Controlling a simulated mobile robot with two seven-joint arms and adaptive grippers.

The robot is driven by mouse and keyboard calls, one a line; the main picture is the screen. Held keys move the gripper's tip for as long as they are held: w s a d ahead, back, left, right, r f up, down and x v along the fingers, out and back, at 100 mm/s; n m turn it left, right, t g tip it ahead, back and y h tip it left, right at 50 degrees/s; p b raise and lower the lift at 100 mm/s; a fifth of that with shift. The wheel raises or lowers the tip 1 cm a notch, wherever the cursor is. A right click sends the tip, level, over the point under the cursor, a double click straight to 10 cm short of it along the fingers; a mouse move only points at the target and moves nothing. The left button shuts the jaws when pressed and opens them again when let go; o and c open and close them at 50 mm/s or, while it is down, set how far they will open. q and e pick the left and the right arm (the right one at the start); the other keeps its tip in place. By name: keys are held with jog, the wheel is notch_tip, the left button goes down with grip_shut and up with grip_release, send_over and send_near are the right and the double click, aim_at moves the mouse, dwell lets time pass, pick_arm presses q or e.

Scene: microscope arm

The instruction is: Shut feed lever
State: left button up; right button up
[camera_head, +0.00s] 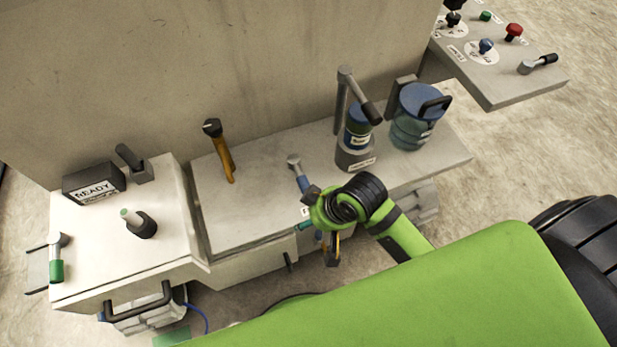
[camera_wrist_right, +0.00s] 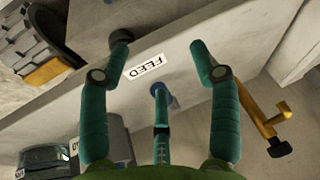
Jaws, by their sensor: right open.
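The FEED label (camera_wrist_right: 143,67) is on the pale machine face in the right wrist view, straight ahead of my right gripper (camera_wrist_right: 158,64). A small blue part (camera_wrist_right: 170,101) shows behind the middle finger beside the label; it may be the feed lever, but most of it is hidden. My left gripper is not in view.
A yellow handle (camera_wrist_right: 266,122) sits close to the right finger. Behind the hand stand a blue-topped cylinder with a lever (camera_head: 356,140) and a blue-lidded jar (camera_head: 415,118). The bench top (camera_head: 245,205) between is clear.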

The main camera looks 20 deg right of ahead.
aim_at(300, 176)
jog(key=shift+g+y, duration=0.5)
jog(key=shift+g, duration=0.2)
jog(key=w+a, duration=0.1)
jog(key=w+a+r, duration=0.1)
jog(key=w, duration=0.1)
jog(key=w+a+r, duration=0.1)
jog(key=w, duration=0.1)
jog(key=w+d, duration=0.1)
jog(key=d, duration=0.1)
jog(key=w+d+r+m+g+h, duration=0.1)
jog(key=w+d, duration=0.1)
jog(key=w+d+m+g, duration=0.1)
jog(key=w+d, duration=0.1)
jog(key=shift+w+d+r+h, duration=0.15)
jog(key=shift+d+r+h, duration=0.05)
jog(key=shift+r+h, duration=0.1)
jog(key=f, duration=0.3)
jog(key=a+f, duration=0.1)
jog(key=f, duration=0.2)
jog(key=shift+a+p, duration=0.1)
jog(key=shift+p, duration=0.3)
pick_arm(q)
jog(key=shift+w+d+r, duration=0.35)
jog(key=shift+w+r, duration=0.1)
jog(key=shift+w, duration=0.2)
pick_arm(e)
jog(key=shift+r, duration=0.1)
grip_shut()
